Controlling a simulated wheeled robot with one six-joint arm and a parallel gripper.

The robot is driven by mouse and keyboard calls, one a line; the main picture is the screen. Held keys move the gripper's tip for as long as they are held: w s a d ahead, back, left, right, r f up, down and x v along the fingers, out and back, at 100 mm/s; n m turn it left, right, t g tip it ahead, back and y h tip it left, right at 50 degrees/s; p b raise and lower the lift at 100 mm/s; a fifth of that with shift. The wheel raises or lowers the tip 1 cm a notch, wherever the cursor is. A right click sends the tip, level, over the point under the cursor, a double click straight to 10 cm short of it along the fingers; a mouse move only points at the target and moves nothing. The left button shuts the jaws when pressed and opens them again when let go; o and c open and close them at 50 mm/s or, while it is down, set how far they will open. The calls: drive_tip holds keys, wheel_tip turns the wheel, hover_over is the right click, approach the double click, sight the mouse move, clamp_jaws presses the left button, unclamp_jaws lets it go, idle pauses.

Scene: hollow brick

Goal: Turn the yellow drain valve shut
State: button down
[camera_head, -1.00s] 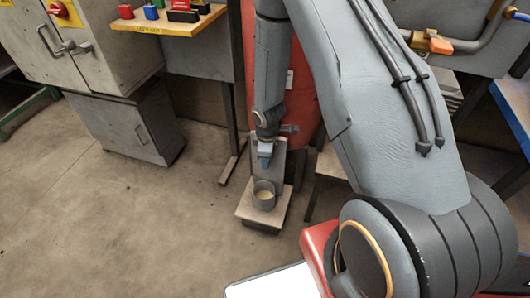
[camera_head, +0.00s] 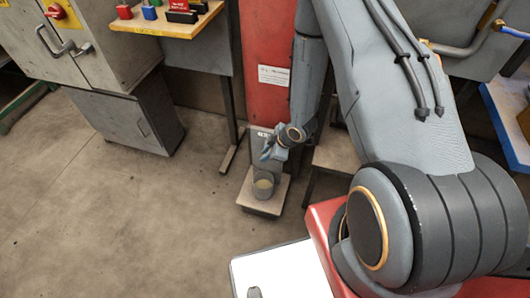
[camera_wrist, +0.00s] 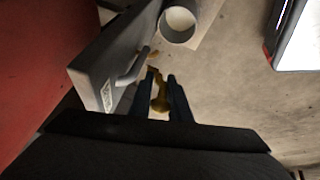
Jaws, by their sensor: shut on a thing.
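The yellow drain valve (camera_wrist: 160,97) shows in the wrist view as a small yellow handle between the two dark fingers of my gripper (camera_wrist: 161,92). My gripper is shut on it. A grey bent pipe (camera_wrist: 133,70) and a small orange-brown part lie just beyond. In the head view my gripper (camera_head: 268,153) is low in front of the red cabinet or tank, just above a grey cup; the valve itself is hidden there.
The grey cup (camera_head: 263,187) with pale contents stands on a small low platform (camera_head: 273,207). A grey plate (camera_wrist: 102,75) with a label is beside the fingers. A wooden shelf (camera_head: 170,26) with coloured blocks is at upper left. The floor at left is clear.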

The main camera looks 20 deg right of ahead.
drive_tip(key=shift+s+d+f+t+y+b, duration=0.1)
drive_tip(key=shift+d+f+t+y+b, duration=0.15)
drive_tip(key=shift+t+y+b, duration=0.5)
drive_tip(key=shift+s+d+f+t+y+b, duration=0.2)
drive_tip(key=shift+t+y+b, duration=0.25)
drive_tip(key=shift+y, duration=0.6)
drive_tip(key=shift+s+d+f+t+y+b, duration=0.15)
drive_tip(key=shift+d+t+y+b, duration=0.15)
drive_tip(key=shift+t+y+b, duration=0.35)
drive_tip(key=shift+y, duration=0.45)
drive_tip(key=c, duration=1.8)
unclamp_jaws()
drive_tip(key=shift+c, duration=0.2)
wheel_tip(320, 180, up, 10)
drive_tip(key=shift+r+p, duration=0.1)
drive_tip(key=shift+p, duration=0.3)
